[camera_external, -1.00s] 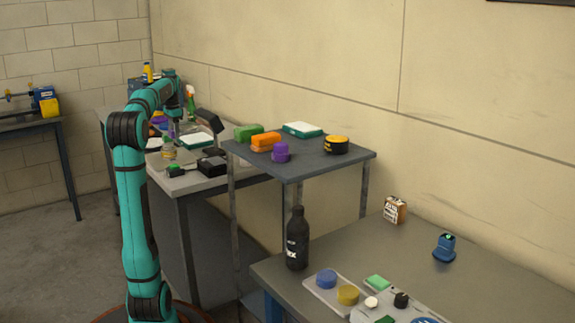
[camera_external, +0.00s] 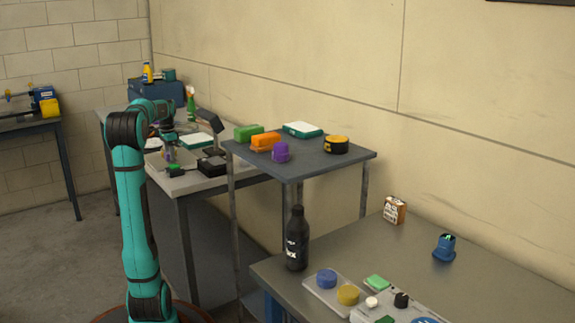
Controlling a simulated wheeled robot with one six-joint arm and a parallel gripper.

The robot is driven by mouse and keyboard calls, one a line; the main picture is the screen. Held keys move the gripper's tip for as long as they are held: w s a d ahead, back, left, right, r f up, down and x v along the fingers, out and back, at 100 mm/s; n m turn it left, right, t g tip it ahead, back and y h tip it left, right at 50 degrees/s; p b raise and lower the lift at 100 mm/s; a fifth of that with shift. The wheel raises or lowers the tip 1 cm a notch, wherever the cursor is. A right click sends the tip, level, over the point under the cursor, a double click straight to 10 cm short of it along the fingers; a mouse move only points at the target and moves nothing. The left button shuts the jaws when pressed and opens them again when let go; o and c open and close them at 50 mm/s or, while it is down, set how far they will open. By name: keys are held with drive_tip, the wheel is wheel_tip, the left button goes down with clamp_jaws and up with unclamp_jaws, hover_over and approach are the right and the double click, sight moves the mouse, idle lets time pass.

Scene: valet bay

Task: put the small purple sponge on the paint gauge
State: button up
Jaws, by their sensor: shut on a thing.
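My gripper (camera_external: 168,151) is low over the back-left bench, pointing down and partly hidden by my own arm. It is shut on a small purplish thing, which I take for the small purple sponge; it is too small and covered to see clearly. A blue device with a green top (camera_external: 444,248), possibly the paint gauge, stands on the front-right table, far from my gripper. A black box (camera_external: 212,166) lies on the bench to the right of my gripper. I cannot tell for sure which one is the gauge.
A black bottle (camera_external: 297,240) stands on the front table. A lamp-like black stand (camera_external: 208,125) and green spray bottle (camera_external: 191,103) are near my gripper.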

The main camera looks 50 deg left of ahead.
drive_tip(key=shift+f, duration=0.6)
drive_tip(key=o, duration=0.7)
drive_tip(key=shift+f, duration=0.1)
drive_tip(key=shift+o, duration=0.2)
wheel_tip(320, 180, up, 12)
drive_tip(key=shift+r, duration=0.15)
drive_tip(key=shift+c, duration=0.3)
